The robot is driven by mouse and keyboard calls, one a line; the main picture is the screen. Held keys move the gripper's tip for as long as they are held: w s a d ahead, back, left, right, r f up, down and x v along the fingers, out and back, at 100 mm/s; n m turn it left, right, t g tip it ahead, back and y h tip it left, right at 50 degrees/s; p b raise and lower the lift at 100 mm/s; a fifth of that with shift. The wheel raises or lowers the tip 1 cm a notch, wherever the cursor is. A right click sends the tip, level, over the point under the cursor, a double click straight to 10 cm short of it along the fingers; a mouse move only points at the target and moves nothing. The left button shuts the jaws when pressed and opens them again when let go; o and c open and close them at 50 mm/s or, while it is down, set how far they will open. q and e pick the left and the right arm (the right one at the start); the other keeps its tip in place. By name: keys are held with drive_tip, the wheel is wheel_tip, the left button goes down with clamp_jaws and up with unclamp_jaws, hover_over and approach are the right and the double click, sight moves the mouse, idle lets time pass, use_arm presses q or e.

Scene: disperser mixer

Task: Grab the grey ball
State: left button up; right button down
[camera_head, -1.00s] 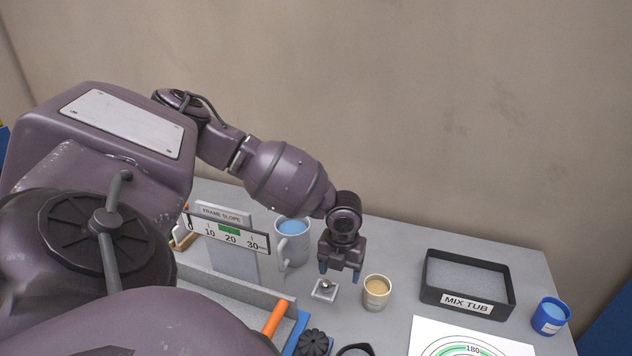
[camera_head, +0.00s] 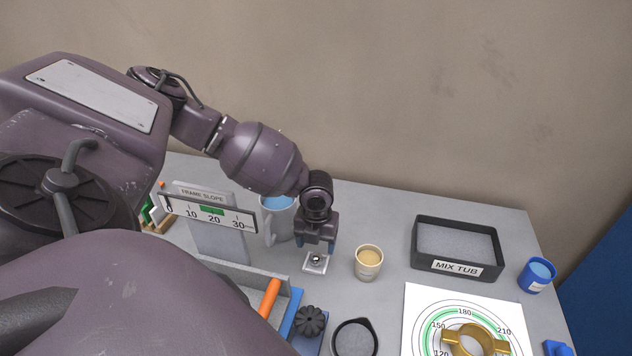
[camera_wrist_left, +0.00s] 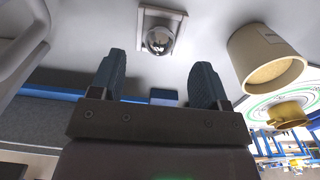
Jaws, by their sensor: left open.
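The grey ball (camera_head: 316,258) is small and shiny and sits on a small square light plate (camera_head: 309,268) on the table. It also shows in the left wrist view (camera_wrist_left: 159,40), at the top, with the square plate (camera_wrist_left: 180,14) around it. My left gripper (camera_head: 316,247) is directly above and behind the ball in the head view, its fingers pointing down. In the left wrist view my left gripper (camera_wrist_left: 160,64) has its blue fingers apart with nothing between them, and the ball lies beyond the tips, roughly centred. My right gripper is not in view.
A beige cup (camera_head: 369,264) stands close to the right of the plate. A grey mug (camera_head: 270,226) with blue contents is behind left. The frame slope gauge (camera_head: 210,212) is further left. The mix tub (camera_head: 457,247), a blue cup (camera_head: 537,275) and a brass ring (camera_head: 476,338) are on the right.

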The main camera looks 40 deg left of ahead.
sight(316, 254)
use_arm(q)
drive_tip(key=shift+s+d+f+p, duration=0.1)
drive_tip(key=shift+f+p, duration=0.25)
drive_tip(key=shift+f, duration=2.4)
drive_tip(key=c, duration=1.1)
drive_tip(key=shift+r, duration=0.1)
drive_tip(key=shift+c, duration=0.2)
